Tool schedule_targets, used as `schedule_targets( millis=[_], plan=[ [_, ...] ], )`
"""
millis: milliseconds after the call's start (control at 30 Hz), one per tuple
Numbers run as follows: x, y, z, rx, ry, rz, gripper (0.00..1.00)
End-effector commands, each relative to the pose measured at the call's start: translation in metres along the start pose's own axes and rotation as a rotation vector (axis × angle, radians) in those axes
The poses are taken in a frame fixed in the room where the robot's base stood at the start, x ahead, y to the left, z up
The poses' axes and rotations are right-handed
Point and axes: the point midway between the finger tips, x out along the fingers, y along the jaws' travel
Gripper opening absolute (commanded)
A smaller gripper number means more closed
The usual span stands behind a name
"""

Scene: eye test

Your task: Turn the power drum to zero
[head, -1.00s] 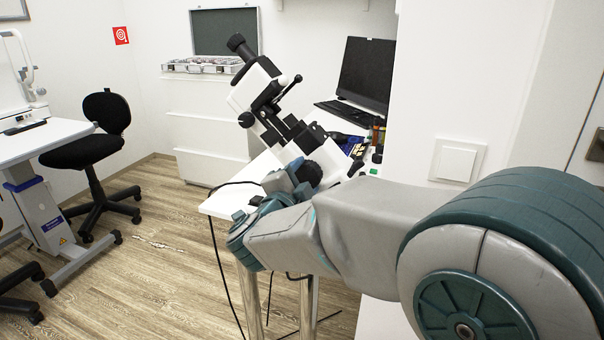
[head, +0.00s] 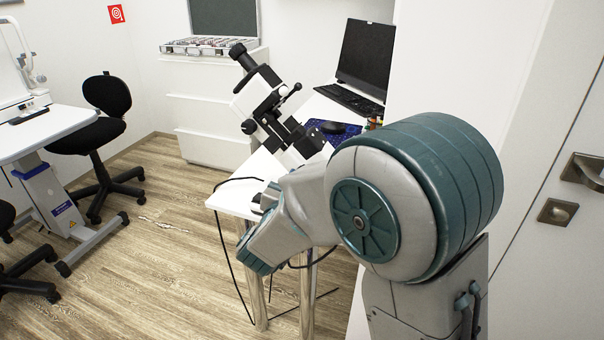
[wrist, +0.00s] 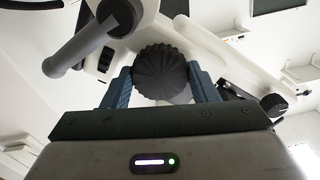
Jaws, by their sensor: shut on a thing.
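The lensmeter-like device (head: 262,98), white with a black eyepiece tube, stands tilted on the white table (head: 236,200). Its power drum, a black ribbed round knob (wrist: 160,72), shows in the wrist view. My gripper (wrist: 160,85) has its two blue fingers on either side of the drum and is shut on it. In the head view my own arm hides the gripper and the drum. No scale or reading on the drum can be made out.
A black cable hangs off the table's left edge. A black chair (head: 100,130) and another white table (head: 50,132) stand at left, with open floor between.

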Motion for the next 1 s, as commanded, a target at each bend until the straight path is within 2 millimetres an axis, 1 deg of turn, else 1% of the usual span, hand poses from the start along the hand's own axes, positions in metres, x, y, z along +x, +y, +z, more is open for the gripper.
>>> schedule_targets(
  millis=[33,200,400,933,967,1000],
  plan=[
    [-0.0004,-0.0016,-0.0030,-0.032,-0.001,-0.002,0.31],
    [-0.0002,-0.0014,-0.0028,-0.117,0.002,-0.002,0.31],
    [-0.0001,-0.0012,-0.0015,-0.174,0.002,-0.003,0.31],
    [-0.0002,-0.0013,-0.0009,-0.193,0.003,-0.003,0.31],
    [-0.0002,-0.0013,-0.0009,-0.193,0.003,-0.003,0.62],
    [-0.0002,-0.0013,-0.0008,-0.193,0.002,-0.003,0.62]
  ],
)
